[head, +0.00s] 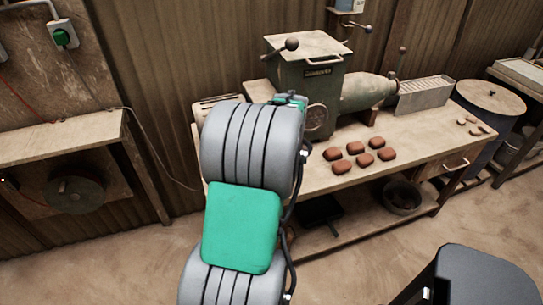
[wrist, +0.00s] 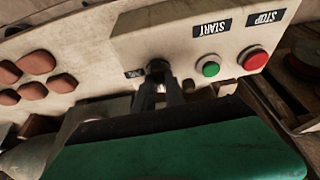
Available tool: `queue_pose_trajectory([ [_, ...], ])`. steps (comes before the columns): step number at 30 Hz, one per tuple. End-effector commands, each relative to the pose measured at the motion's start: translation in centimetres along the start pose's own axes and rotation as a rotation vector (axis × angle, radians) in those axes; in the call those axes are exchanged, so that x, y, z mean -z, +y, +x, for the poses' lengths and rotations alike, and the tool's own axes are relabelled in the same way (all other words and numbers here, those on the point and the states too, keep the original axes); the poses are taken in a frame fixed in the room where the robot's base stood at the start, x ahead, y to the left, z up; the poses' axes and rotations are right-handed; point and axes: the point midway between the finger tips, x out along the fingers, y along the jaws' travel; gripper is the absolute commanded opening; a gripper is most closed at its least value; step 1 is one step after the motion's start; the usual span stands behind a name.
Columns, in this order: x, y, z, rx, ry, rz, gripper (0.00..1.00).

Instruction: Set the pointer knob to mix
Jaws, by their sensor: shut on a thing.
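The dark pointer knob (wrist: 158,67) sits on the pale control panel (wrist: 180,40) in the wrist view, left of the green button. My gripper (wrist: 160,84) is shut on the knob, its two dark fingers on either side of it. The fingers hide much of the knob, so I cannot tell which way its pointer faces. In the head view my arm covers the knob and fingers.
The panel also bears a green START button (wrist: 209,69) and a red STOP button (wrist: 255,58), close right of my fingers; their labels appear upside down. In the head view, the green press (head: 308,85) and several reddish tiles (head: 356,148) stand on the workbench (head: 420,146).

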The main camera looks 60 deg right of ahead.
Motion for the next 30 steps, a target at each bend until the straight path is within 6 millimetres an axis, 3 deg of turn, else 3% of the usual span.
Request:
queue_pose_trajectory([
  [12, 0.03, -0.01, -0.02, 0.002, 0.000, -0.008, 0.00],
  [13, 0.03, -0.02, -0.02, 0.002, 0.000, -0.008, 0.17],
  [20, 0.02, -0.01, -0.01, 0.002, 0.000, -0.007, 0.36],
  [30, 0.09, 0.04, -0.77, 0.001, 0.002, -0.006, 0.36],
])
